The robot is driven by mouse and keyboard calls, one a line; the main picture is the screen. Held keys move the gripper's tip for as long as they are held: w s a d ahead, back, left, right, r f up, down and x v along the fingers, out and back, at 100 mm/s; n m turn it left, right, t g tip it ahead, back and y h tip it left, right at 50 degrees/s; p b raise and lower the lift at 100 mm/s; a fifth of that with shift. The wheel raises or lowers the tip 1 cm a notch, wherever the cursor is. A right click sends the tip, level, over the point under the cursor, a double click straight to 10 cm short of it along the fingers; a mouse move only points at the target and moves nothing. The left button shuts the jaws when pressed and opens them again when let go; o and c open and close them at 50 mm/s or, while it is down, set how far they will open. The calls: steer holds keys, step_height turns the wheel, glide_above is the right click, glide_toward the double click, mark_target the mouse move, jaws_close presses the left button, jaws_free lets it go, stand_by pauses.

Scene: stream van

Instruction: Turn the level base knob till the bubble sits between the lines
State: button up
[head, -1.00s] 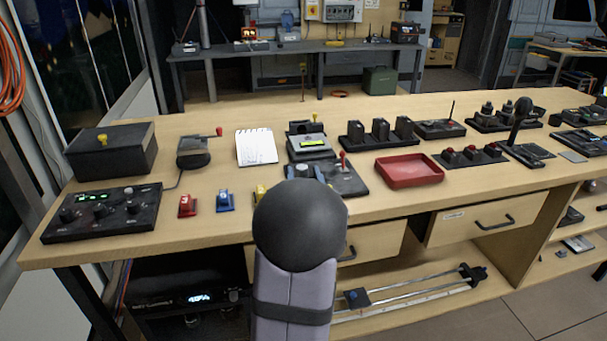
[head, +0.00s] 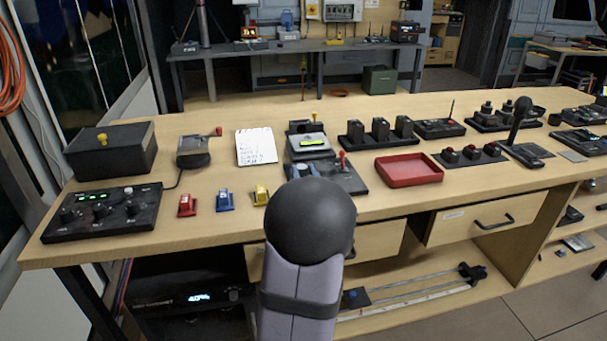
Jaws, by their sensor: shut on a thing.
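A grey device with a bright yellow-green window (head: 287,142), which looks like the level's vial, stands on the bench behind my arm. The bubble and the lines are too small to make out. A yellow knob (head: 314,117) sticks up at its back; I cannot tell whether this is the base knob. My arm's dark round joint and lilac link cover the area in front of the device.
A red-lever unit (head: 343,162) is close behind my arm. A red tray (head: 408,172) lies to the right, a notepad (head: 256,147) to the left. Small red (head: 187,204), blue (head: 225,201) and yellow (head: 261,195) pieces stand near the front edge. Bare bench lies around them.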

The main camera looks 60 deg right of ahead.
stand_by(0.3)
steer(key=o, duration=1)
steer(key=shift+o, duration=0.2)
steer(key=shift+w+m+g+h, duration=0.1)
steer(key=shift+m+g+h, duration=0.2)
steer(key=shift+g, duration=0.1)
